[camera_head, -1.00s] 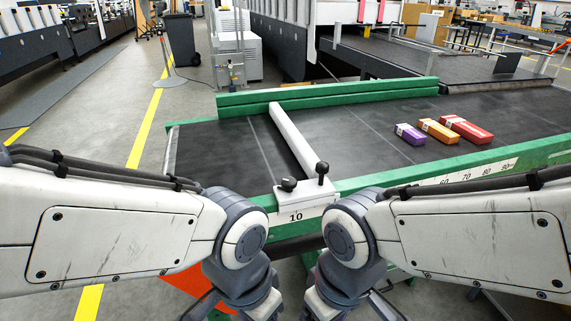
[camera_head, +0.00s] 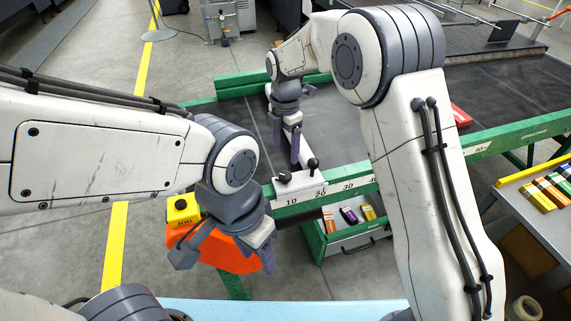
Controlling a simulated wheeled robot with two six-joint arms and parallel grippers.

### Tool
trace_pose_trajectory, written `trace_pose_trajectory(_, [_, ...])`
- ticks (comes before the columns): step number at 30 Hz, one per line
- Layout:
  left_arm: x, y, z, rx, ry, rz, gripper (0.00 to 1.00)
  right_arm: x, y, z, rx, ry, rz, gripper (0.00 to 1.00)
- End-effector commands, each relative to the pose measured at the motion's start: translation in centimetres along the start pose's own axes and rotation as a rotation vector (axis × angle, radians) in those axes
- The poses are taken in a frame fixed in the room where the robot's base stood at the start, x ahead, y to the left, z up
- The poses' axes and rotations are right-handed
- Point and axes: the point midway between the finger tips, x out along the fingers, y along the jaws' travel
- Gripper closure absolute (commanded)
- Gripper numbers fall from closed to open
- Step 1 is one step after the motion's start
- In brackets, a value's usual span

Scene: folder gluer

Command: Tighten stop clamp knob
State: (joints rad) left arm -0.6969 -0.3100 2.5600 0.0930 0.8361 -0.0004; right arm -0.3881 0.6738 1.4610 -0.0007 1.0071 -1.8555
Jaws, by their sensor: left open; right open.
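The white stop bar (camera_head: 306,153) lies across the dark belt and ends in a white clamp block (camera_head: 300,190) on the green front rail. Two black knobs stand on the block, a left knob (camera_head: 284,177) and a right knob (camera_head: 313,164). My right gripper (camera_head: 286,148) is open, pointing down over the stop bar, behind the knobs, and hides part of the bar. I cannot tell its height. My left gripper (camera_head: 226,262) is open and empty, in front of the rail and lower left of the knobs, before an orange object.
A green-sided drawer (camera_head: 350,240) below the rail holds small boxes. A side table (camera_head: 530,215) with coloured boxes stands at right. A red box (camera_head: 460,116) is partly hidden by my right arm.

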Motion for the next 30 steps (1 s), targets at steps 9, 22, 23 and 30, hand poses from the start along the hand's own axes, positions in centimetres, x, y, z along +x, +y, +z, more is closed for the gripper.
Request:
trace_pose_trajectory(9, [-1.1, 0.1, -0.1, 0.0, 0.0, 0.0, 0.5, 5.8, -0.1, -0.1, 0.002, 0.002, -0.005, 0.21])
trace_pose_trajectory(22, [-1.6, 0.1, -0.1, 0.0, 0.0, 0.0, 0.5, 9.5, -0.1, -0.1, 0.003, 0.0, 0.001, 0.21])
trace_pose_trajectory(23, [-1.6, 0.1, -0.1, 0.0, 0.0, 0.0, 0.5, 9.6, -0.1, -0.1, 0.003, 0.0, 0.001, 0.21])
trace_pose_trajectory(30, [-1.6, 0.1, -0.1, 0.0, 0.0, 0.0, 0.5, 9.5, -0.1, -0.1, 0.003, 0.0, 0.001, 0.51])
